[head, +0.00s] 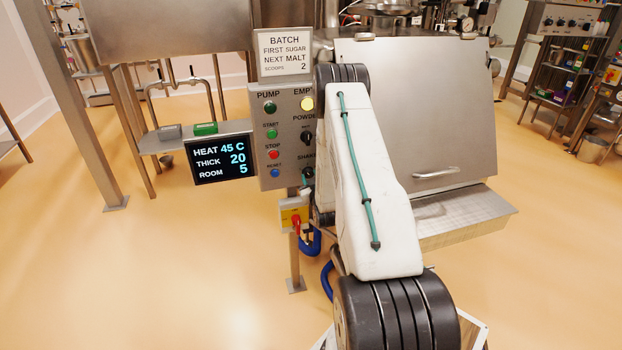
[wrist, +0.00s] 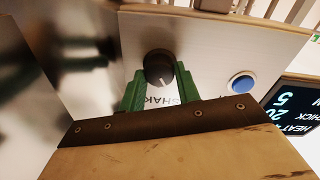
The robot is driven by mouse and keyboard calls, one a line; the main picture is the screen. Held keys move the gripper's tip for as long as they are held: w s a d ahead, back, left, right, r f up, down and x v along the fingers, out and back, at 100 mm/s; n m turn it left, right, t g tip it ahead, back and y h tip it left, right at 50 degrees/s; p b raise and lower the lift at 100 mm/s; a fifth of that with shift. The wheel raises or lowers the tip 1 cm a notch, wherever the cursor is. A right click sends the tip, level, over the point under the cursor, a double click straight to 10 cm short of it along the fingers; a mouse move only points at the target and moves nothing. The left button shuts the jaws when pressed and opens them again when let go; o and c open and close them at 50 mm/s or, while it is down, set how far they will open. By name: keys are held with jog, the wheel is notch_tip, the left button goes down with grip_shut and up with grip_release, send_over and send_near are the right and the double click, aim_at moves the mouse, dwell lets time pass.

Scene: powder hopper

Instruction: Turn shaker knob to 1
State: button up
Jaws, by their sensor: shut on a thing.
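The shaker knob (wrist: 158,68) is a round black knob with a pale pointer line, in the upper middle of the wrist view. Part of the label "SHAK" shows below it, upside down. My gripper (wrist: 157,82) has two green fingers, one on each side of the knob, shut on it. In the head view the knob (head: 308,172) shows small at the lower right of the grey control panel (head: 283,135), partly hidden by my arm. The knob's number marks cannot be read in either view.
A blue button (wrist: 242,82) sits beside the knob; the dark display (head: 222,166) reads HEAT 45 C, THICK 20, ROOM 5. Above the panel a sign (head: 285,53) reads BATCH. A steel hopper (head: 425,110) stands right of my arm. A red-and-yellow switch (head: 294,217) hangs below the panel.

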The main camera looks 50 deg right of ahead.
jog(key=n, duration=0.5)
jog(key=shift+s, duration=0.1)
jog(key=shift+n, duration=0.4)
jog(key=o, duration=1)
jog(key=shift+d, duration=0.1)
jog(key=shift+c, duration=0.2)
jog(key=v, duration=0.7)
jog(key=shift+s+a+f, duration=0.15)
jog(key=shift+s+a, duration=0.1)
jog(key=shift+s, duration=0.1)
